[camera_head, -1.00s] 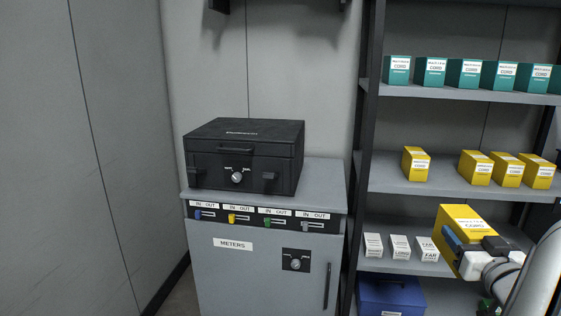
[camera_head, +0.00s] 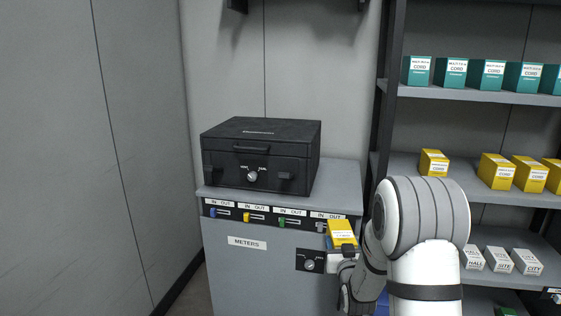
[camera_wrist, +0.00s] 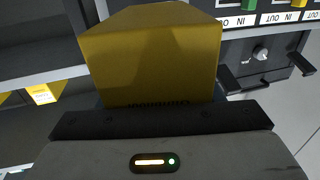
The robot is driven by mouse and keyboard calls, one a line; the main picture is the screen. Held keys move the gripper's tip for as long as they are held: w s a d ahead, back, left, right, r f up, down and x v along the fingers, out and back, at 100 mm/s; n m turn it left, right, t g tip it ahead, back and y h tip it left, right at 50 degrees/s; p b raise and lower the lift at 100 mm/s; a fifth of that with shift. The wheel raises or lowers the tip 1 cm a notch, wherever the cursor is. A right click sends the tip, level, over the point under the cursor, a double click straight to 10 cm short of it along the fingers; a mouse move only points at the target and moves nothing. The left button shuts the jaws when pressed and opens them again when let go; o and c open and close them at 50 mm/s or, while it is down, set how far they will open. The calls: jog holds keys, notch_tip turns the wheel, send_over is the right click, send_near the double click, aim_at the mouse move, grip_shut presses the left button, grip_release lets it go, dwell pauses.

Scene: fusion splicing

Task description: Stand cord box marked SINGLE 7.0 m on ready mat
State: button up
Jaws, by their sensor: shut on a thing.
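My gripper (camera_head: 347,251) is shut on a yellow cord box (camera_head: 341,232), held in front of the right side of the grey meter cabinet. The box also fills the upper middle of the wrist view (camera_wrist: 150,60), gripped at its near end by the dark jaws. The box has a white label in the head view, too small to read there; its length marking cannot be made out. No ready mat can be picked out in either view.
A black case (camera_head: 258,155) stands on the grey cabinet (camera_head: 245,275), which has a row of IN/OUT sliders and a knob. Shelves at right hold teal boxes (camera_head: 451,72), yellow boxes (camera_head: 497,171) and white boxes (camera_head: 499,259). My arm covers part of the shelves.

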jog(key=a+f, duration=0.2)
jog(key=a, duration=0.1)
jog(key=shift+w+a+f, duration=0.1)
jog(key=shift+w+f, duration=0.1)
jog(key=shift+w, duration=0.15)
jog(key=s+r+p, duration=0.1)
jog(key=r+p, duration=0.2)
jog(key=s+r+n+y+p, duration=0.1)
jog(key=r+p, duration=0.2)
jog(key=s+r+y+p, duration=0.1)
jog(key=r+p, duration=0.2)
jog(key=p, duration=0.1)
jog(key=shift+s+d+r+n, duration=0.1)
jog(key=shift+s+d+n, duration=0.3)
jog(key=s+r+n+y+p, duration=0.25)
jog(key=s+r+p, duration=0.35)
jog(key=r+p, duration=0.35)
jog(key=m+h, duration=0.4)
jog(key=h, duration=0.1)
send_near(336, 240)
notch_tip(336, 240, up, 3)
jog(key=w, duration=0.2)
jog(key=shift+s+a+y+p, duration=0.1)
jog(key=shift+s+y+p, duration=0.15)
jog(key=shift+p, duration=0.15)
